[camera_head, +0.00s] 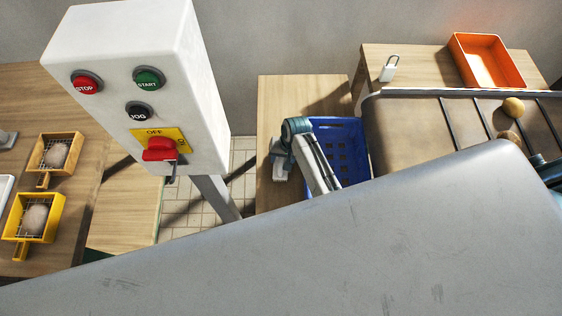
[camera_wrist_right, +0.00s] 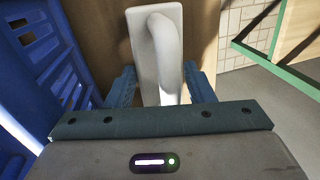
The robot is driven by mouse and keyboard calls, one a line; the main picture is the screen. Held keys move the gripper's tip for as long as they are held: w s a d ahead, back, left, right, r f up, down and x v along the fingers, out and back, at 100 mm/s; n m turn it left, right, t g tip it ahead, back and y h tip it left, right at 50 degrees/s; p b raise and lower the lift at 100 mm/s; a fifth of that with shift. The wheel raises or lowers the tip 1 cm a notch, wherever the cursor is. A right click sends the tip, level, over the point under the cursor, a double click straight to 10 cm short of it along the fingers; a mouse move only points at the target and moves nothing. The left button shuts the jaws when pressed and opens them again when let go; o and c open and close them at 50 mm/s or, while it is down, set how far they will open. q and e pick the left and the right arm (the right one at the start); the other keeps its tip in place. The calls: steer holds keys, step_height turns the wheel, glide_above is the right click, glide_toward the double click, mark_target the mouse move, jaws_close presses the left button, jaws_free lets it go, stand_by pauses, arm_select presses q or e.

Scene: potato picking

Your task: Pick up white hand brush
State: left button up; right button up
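The white hand brush (camera_wrist_right: 146,55) shows in the right wrist view, with a flat white block and a raised curved handle (camera_wrist_right: 168,50). It stands out against a wooden surface. My right gripper (camera_wrist_right: 161,88) is open, its two blue-grey fingers on either side of the brush with gaps to the handle. In the head view my right gripper (camera_head: 281,160) is over the small wooden table beside the blue crate, and a bit of white brush (camera_head: 280,174) shows below it. Whether the fingers touch the brush cannot be told. My left gripper is not in view.
A blue crate (camera_head: 352,140) stands right beside the right gripper; its wall also shows in the wrist view (camera_wrist_right: 45,45). A control box (camera_head: 120,60) stands left. An orange tray (camera_head: 462,42) and a white object (camera_head: 388,72) sit behind. A grey surface (camera_head: 380,240) fills the foreground.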

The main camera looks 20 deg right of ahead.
steer(key=c, duration=0.4)
steer(key=shift+r, duration=0.1)
step_height(320, 180, up, 10)
steer(key=shift+f+b, duration=0.1)
steer(key=shift+b, duration=0.6)
